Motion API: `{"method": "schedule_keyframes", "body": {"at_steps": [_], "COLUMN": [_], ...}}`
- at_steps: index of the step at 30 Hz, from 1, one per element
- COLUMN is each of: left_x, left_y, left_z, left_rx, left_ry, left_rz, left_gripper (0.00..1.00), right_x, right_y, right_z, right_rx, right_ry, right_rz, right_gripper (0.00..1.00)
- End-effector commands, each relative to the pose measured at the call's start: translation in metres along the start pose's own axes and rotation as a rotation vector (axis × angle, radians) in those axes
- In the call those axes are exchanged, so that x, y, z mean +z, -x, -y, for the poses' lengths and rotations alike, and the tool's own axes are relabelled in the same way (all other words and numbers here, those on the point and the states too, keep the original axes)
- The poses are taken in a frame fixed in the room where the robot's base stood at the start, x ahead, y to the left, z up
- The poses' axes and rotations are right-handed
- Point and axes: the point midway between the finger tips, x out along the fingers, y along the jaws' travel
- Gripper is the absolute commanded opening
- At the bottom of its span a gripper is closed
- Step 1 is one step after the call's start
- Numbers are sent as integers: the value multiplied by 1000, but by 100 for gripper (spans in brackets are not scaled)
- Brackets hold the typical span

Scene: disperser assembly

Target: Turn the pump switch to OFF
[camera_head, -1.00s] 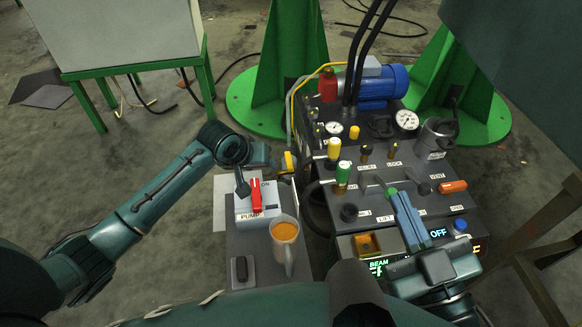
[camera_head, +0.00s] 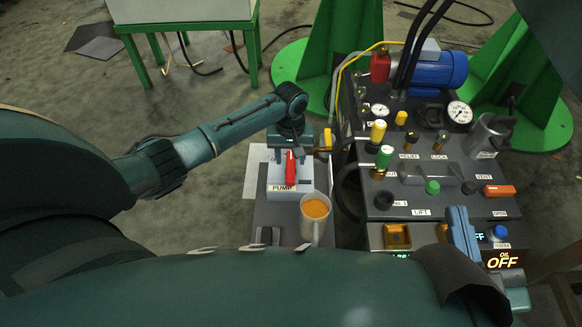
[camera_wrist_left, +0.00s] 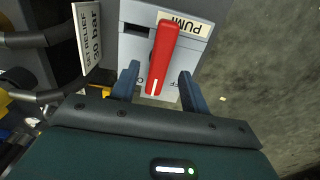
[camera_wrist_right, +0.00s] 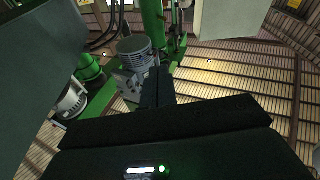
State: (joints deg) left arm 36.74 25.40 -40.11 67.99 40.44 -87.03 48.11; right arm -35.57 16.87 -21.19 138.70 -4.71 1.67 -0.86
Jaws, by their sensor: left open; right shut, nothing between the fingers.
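The pump switch is a red lever (camera_head: 291,170) on a pale grey box labelled PUMP (camera_head: 277,188). The lever also shows in the left wrist view (camera_wrist_left: 162,50), its white-marked end between the finger tips. My left gripper (camera_head: 290,148) is over the far end of the box. In the left wrist view its open fingers (camera_wrist_left: 160,82) stand on either side of the lever, with gaps showing. The labels by the lever's end are partly hidden, so its setting is unclear. My right gripper (camera_head: 457,212) is shut and empty over the control panel's front; its wrist view shows the closed fingers (camera_wrist_right: 157,85).
An orange-filled mug (camera_head: 315,212) stands just in front of the switch box. The control panel (camera_head: 400,208) with valves, knobs and gauges is to the right. A yellow-handled valve (camera_head: 326,140) is close beside my left gripper. A lit OFF display (camera_head: 503,260) is at front right.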

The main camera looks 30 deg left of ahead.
Motion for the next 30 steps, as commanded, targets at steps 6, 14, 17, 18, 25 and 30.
{"method": "schedule_keyframes", "body": {"at_steps": [6,14,17,18,25,30], "left_x": [0,0,0,0,0,0], "left_y": [-25,-27,-27,-27,-27,-27], "left_z": [0,0,0,0,0,0], "left_rx": [1,1,1,1,1,0], "left_ry": [-1,-1,-1,-1,-1,-1], "left_rz": [0,0,0,0,-1,-1], "left_gripper": [45,45,45,41,23,9], "right_x": [2,1,0,0,-1,-1], "right_y": [0,-1,-1,-1,-2,-2], "right_z": [2,2,2,2,2,2], "right_rx": [-5,-8,-9,-10,-13,-14], "right_ry": [-37,-44,-42,-41,-37,-36], "right_rz": [-18,-16,-18,-19,-23,-25], "right_gripper": [0,0,0,0,0,0]}}
